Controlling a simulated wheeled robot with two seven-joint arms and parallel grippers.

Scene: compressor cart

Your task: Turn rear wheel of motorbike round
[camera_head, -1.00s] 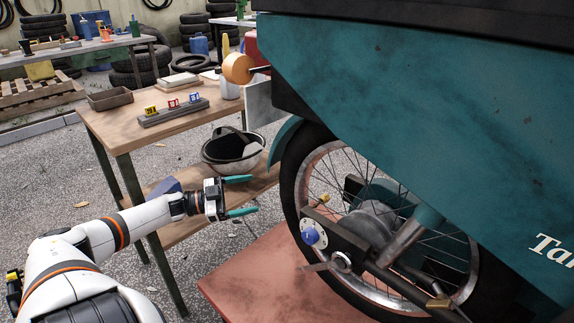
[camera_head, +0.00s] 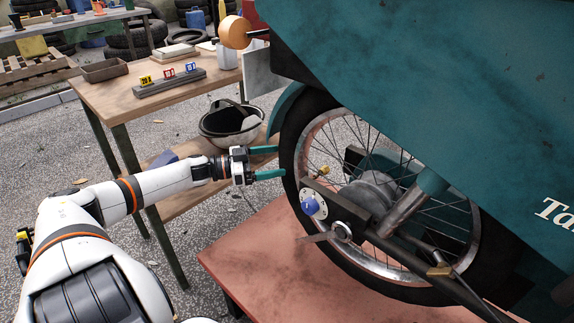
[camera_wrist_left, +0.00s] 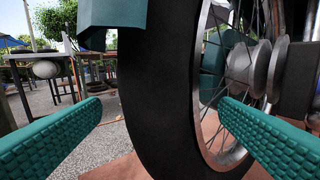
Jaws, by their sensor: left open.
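The rear wheel (camera_head: 313,150) of the motorbike has a black tyre, a metal rim and wire spokes. In the left wrist view the tyre (camera_wrist_left: 155,100) runs upright between the two fingers (camera_wrist_left: 165,125). The left finger is on its outer side and the right finger lies in front of the spokes. I cannot tell whether either finger touches the wheel. My right gripper is not in view.
The reddish platform (camera_head: 255,255) is under the wheel. A wooden table (camera_head: 120,95) with a tray (camera_head: 104,70) and a grey bar (camera_head: 168,83) stands at left. A teal body panel (camera_head: 430,100) overhangs the wheel.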

